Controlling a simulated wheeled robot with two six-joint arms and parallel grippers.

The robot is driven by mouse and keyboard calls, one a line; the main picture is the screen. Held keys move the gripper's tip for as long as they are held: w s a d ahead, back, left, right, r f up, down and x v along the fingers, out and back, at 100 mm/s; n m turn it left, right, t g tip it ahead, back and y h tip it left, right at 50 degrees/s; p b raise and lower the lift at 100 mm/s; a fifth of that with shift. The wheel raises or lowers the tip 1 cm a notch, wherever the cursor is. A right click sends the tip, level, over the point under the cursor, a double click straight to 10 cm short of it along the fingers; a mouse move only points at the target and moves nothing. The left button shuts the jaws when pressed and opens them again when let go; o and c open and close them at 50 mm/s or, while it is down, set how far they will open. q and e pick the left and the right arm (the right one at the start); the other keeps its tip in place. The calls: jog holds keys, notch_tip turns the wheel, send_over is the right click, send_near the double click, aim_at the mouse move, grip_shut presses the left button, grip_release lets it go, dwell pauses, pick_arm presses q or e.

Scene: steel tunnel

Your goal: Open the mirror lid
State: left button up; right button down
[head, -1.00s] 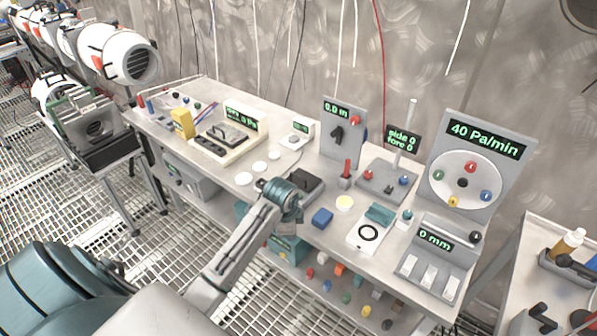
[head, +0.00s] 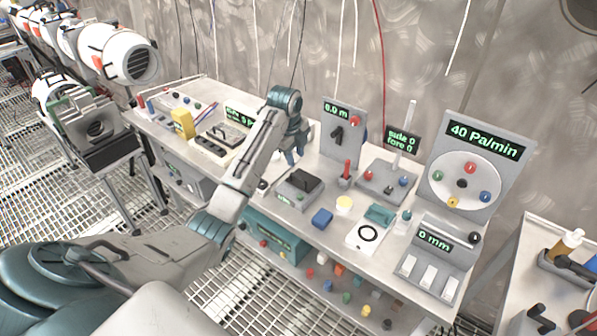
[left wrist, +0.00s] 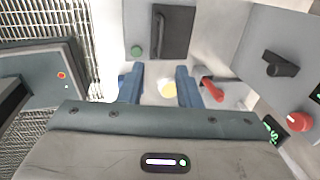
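A grey box (head: 293,203) with a dark lid (head: 305,181) stands on the bench in the head view. The lid looks shut. In the left wrist view the dark lid (left wrist: 174,32), with a bar handle on it, is at the top, with a green knob beside it. I take it for the mirror lid, but no mirror shows. My left gripper (head: 293,157) is above and slightly behind the box, fingers pointing down, apart from the lid. Its blue fingers (left wrist: 160,86) are apart and hold nothing. My right gripper is out of view.
A red lever (head: 346,170) and the upright 0.0 m panel (head: 341,150) stand right of the gripper. A yellow disc (head: 344,203) and a blue block (head: 322,217) lie on the bench nearby. The wall is behind.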

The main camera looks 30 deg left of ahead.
aim_at(299, 177)
pick_arm(q)
jog(key=f, duration=0.3)
jog(key=w+f+p, duration=0.1)
jog(key=f, duration=0.4)
jog(key=shift+w+f+p, duration=0.35)
jog(key=shift+p, duration=0.05)
grip_shut()
